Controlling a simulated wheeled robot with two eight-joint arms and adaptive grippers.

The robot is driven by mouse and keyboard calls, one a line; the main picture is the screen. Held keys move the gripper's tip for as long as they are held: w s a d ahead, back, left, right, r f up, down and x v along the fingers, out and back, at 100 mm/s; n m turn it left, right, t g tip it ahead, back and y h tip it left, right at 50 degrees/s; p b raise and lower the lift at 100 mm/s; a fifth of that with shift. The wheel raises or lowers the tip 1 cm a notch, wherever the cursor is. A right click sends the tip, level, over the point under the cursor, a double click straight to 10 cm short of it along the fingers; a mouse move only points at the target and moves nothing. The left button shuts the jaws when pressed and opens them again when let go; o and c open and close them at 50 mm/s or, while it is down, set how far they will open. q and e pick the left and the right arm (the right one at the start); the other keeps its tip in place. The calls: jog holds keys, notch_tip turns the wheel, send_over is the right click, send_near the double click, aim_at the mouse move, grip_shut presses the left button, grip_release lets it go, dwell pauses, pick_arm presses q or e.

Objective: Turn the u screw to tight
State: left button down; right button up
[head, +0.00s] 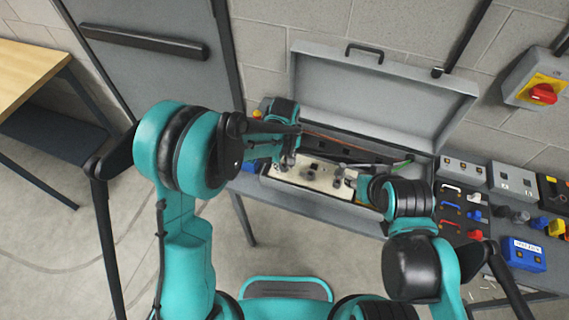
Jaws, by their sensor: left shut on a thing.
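An open grey drive box (345,205) stands on the bench against the wall, its lid raised. A cream panel (312,176) with dark fittings lies inside it. My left gripper (288,161) reaches down to the left part of this panel. It is shut on what seems to be the u screw, which its fingers hide. The screw's marking and angle cannot be read. My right gripper (347,180) is over the right part of the panel, apart from the left one. Its fingers are too small and covered to tell whether they are open.
The raised lid (365,100) stands behind. Switch boxes, coloured plugs and a blue box (524,253) crowd the bench at right. A red rotary switch (543,94) is on the wall. The floor at left is clear.

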aim_at(285, 167)
pick_arm(q)
jog(key=m+b, duration=0.2)
jog(key=m, duration=0.4)
jog(key=m+b, duration=0.1)
jog(key=m, duration=0.5)
jog(key=shift+m, duration=0.3)
dwell(0.4)
jog(key=c, duration=1.3)
grip_release()
jog(key=shift+o, duration=0.2)
notch_tip(285, 167, up, 12)
